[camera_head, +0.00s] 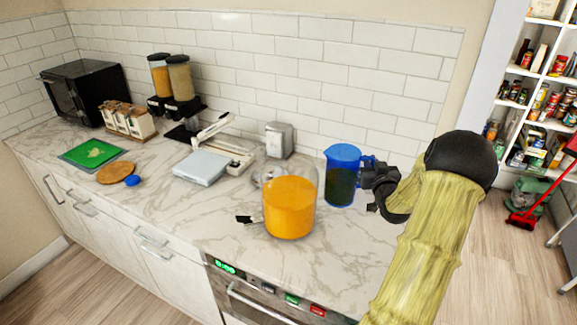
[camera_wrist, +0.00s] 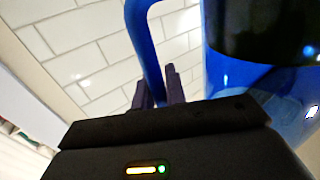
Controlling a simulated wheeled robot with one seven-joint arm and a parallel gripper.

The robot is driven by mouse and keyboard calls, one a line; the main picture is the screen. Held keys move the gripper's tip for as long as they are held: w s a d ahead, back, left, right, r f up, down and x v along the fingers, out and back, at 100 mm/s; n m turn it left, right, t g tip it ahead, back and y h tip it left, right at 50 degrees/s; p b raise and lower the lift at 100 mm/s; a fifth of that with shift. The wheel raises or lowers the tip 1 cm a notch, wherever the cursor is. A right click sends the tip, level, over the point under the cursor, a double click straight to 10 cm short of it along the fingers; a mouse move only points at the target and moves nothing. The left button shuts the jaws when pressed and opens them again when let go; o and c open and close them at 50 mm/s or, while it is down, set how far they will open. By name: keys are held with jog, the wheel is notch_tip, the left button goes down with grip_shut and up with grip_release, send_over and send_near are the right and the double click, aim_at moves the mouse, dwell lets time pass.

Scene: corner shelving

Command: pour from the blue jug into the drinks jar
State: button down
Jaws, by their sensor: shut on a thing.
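The blue jug (camera_head: 341,178) is upright at the right part of the counter, with dark contents showing through its wall. My gripper (camera_head: 372,176) is at its right side, shut on the jug's handle. In the wrist view the blue handle (camera_wrist: 147,45) runs down between my gripper's fingers (camera_wrist: 160,92), and the jug's body (camera_wrist: 262,80) fills the right side. The drinks jar (camera_head: 290,205), a clear round vessel with orange contents, stands just left of the jug and nearer the counter's front. I cannot tell whether the jug touches the counter.
A metal napkin dispenser (camera_head: 279,139) stands behind the jar. A white slicer-like device (camera_head: 205,165) and a twin cereal dispenser (camera_head: 178,90) are further left. A small black item (camera_head: 246,219) lies left of the jar. The tiled wall (camera_head: 330,80) closes off the back.

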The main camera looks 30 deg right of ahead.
jog(key=shift+w+r, duration=0.15)
jog(key=shift+w, duration=0.05)
jog(key=shift+a+r+n+p, duration=0.25)
jog(key=shift+r+n+p, duration=0.05)
jog(key=shift+r, duration=0.2)
jog(key=shift+a+r+n+p, duration=0.2)
jog(key=shift+r+n+p, duration=0.1)
jog(key=shift+r, duration=0.15)
jog(key=w+a+r+n+p, duration=0.1)
jog(key=a+r+n+p, duration=0.2)
jog(key=r, duration=0.4)
jog(key=w+a+r+n+p, duration=0.1)
jog(key=a+r+n+p, duration=0.3)
jog(key=r+n+p, duration=0.2)
jog(key=shift+w+a+r+p, duration=0.2)
jog(key=shift+w+r+p, duration=0.15)
jog(key=shift+r+p, duration=0.25)
jog(key=shift+a+n, duration=0.15)
jog(key=shift+n, duration=0.25)
jog(key=shift+w+a+r+n+p, duration=0.3)
jog(key=shift+a+r+n+p, duration=0.5)
jog(key=shift+p, duration=0.45)
jog(key=shift+w+a+r+n+p, duration=0.1)
jog(key=shift+w+a+n+p, duration=0.1)
jog(key=shift+a+n+p, duration=0.3)
dwell(2.0)
